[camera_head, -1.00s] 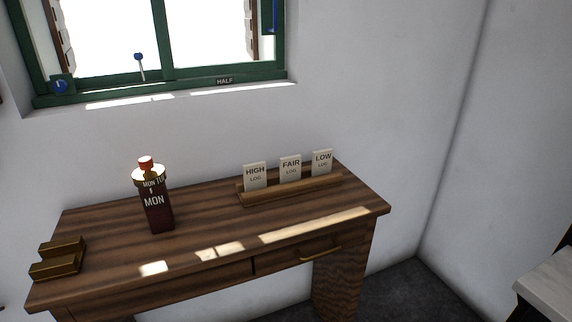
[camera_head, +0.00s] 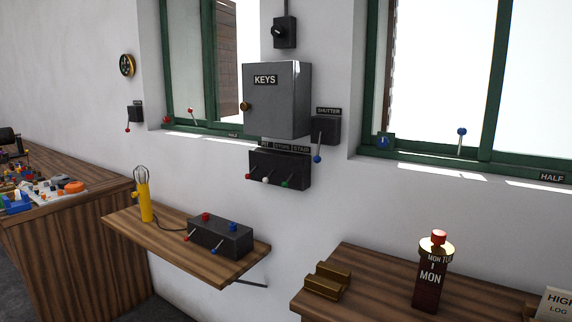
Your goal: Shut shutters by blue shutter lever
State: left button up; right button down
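A dark box labelled SHUTTER (camera_head: 327,130) is mounted on the wall right of the grey KEYS cabinet. A lever with a blue ball end (camera_head: 317,159) hangs down from it. Brown shutter panels show through the left window (camera_head: 226,55) and as a thin strip at the left side of the right window (camera_head: 394,60). Bright light comes through both windows. A blue-topped upright lever (camera_head: 461,132) stands on the right window's sill, beside a blue knob (camera_head: 383,142). Neither of my grippers is in view.
A box with several levers (camera_head: 280,170) is below the KEYS cabinet (camera_head: 280,100). A wall shelf (camera_head: 160,245) holds a yellow lamp (camera_head: 145,200) and a dark switch box (camera_head: 220,237). A desk (camera_head: 375,285) stands right; a cluttered workbench (camera_head: 75,220) stands left.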

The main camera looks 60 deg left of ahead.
aim_at(317, 159)
jog(key=u, duration=1.55)
